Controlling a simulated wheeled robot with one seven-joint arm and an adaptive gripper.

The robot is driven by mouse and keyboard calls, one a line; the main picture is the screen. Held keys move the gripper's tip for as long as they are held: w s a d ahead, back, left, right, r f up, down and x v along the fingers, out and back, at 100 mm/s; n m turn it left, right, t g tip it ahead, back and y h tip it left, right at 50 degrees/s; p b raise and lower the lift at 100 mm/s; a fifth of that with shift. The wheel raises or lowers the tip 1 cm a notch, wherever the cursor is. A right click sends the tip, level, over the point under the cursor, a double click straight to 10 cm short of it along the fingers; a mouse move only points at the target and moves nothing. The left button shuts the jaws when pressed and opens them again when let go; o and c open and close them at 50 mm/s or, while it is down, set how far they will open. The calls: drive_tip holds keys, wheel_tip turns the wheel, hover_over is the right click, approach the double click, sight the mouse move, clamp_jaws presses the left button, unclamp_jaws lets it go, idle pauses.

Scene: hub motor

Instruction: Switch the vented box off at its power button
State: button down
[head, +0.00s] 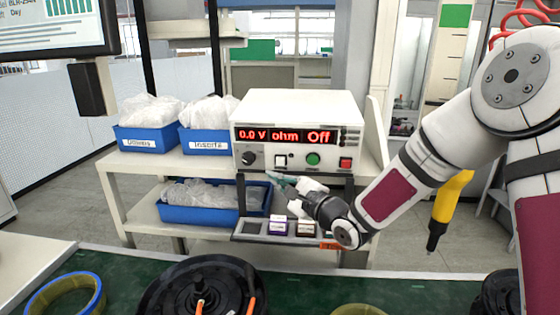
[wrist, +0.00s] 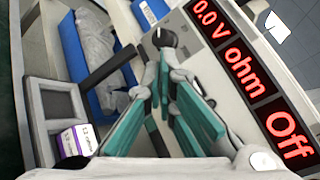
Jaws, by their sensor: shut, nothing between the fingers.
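The vented box (head: 297,108) is a white instrument on the shelf unit. Its red display (head: 285,136) reads "0.0 V", "ohm" and "Off". Below it are a black knob (head: 248,158), a white square button in a dark frame (head: 281,161), a round green button (head: 313,158) and a red square button (head: 345,163). Which one is the power button is not labelled legibly. My gripper (head: 271,176) is shut and empty, its teal fingers just below the white button and apparently close to the front. In the wrist view my gripper (wrist: 161,75) points toward the knob (wrist: 163,37); the buttons are hidden there.
Blue bins (head: 150,138) of bagged parts stand left of the box, another (head: 200,214) below. A small tray (head: 245,237) with little boxes sits beneath my gripper. A yellow tool (head: 450,200) hangs at right. The green bench (head: 300,290) holds black hubs in front.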

drive_tip(key=shift+s, duration=0.1)
drive_tip(key=s+f+p, duration=0.1)
drive_tip(key=s+p, duration=0.2)
drive_tip(key=s, duration=0.3)
drive_tip(key=shift+s+p, duration=0.35)
drive_tip(key=shift+s, duration=0.05)
drive_tip(key=shift+a, duration=0.1)
idle(0.3)
drive_tip(key=s+d+r+n+g+h, duration=0.1)
drive_tip(key=s+d+r+n+h, duration=0.25)
drive_tip(key=d, duration=0.25)
drive_tip(key=s+d+r+n+g+h, duration=0.1)
drive_tip(key=s+d+r+n+h, duration=0.1)
drive_tip(key=d+n+h, duration=0.3)
drive_tip(key=s+d+r+n+g+h, duration=0.1)
drive_tip(key=s+d+r+n+h, duration=0.15)
drive_tip(key=d, duration=0.45)
drive_tip(key=s+d+r+n+g+h, duration=0.1)
drive_tip(key=s+d+n+g, duration=0.1)
drive_tip(key=s, duration=1)
drive_tip(key=s+d+r+n+g, duration=0.1)
drive_tip(key=s+d+n+g, duration=0.1)
drive_tip(key=s, duration=1.1)
drive_tip(key=d+n, duration=0.1)
drive_tip(key=d, duration=0.1)
drive_tip(key=shift+s+d+r+g+h, duration=0.2)
drive_tip(key=shift+d+r+g+h, duration=0.1)
drive_tip(key=shift+r+h, duration=0.1)
